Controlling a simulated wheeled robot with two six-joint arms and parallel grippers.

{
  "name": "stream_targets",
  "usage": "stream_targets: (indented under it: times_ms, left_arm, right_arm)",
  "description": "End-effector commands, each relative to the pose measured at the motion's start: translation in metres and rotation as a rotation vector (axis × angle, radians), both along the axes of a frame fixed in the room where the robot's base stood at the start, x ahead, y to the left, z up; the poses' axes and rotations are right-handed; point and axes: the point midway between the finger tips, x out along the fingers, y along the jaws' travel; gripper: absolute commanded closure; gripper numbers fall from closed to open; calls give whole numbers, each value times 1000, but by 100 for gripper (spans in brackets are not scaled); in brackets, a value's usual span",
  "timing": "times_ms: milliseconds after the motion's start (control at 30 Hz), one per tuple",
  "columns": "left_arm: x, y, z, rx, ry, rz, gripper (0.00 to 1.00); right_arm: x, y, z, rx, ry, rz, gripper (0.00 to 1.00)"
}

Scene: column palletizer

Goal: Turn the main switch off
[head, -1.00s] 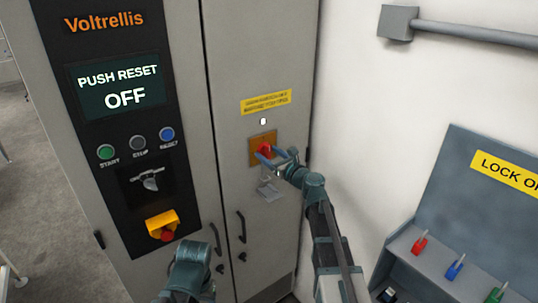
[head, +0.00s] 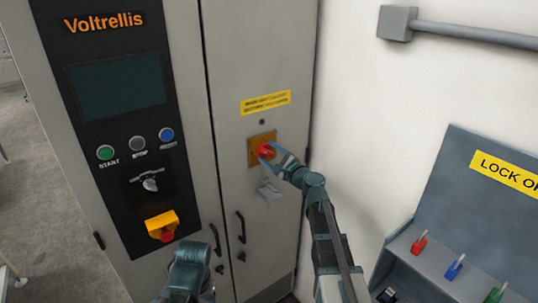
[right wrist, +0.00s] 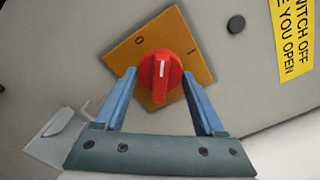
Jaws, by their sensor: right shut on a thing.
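The main switch is a red rotary knob (head: 266,150) on an orange plate (head: 252,159) on the cabinet's right door. In the right wrist view the red knob (right wrist: 161,86) has its white mark pointing between the O and the I on the plate (right wrist: 190,72). My right gripper (head: 269,153) is at the switch, shut on the knob with one blue finger on each side in the right wrist view (right wrist: 162,88). The lamp (head: 262,122) above the switch is dark. The display (head: 118,87) is blank. My left gripper's fingers are not visible.
A grey hasp-like flap (head: 270,192) hangs below the switch. Door handles (head: 241,227) and a yellow-based emergency stop (head: 162,224) are lower left. A lock-out station (head: 430,215) with red, blue and green padlocks is at right. Bare white wall separates it from the cabinet.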

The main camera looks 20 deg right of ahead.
Motion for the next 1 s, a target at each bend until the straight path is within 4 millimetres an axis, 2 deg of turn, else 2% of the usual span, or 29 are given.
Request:
stream_targets:
  times_ms: [500, 1000]
  left_arm:
    - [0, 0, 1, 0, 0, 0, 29]
    - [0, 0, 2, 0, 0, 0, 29]
  right_arm:
    - [0, 0, 1, -420, -152, 1, 84]
    - [0, 0, 1, -611, -222, 1, 84]
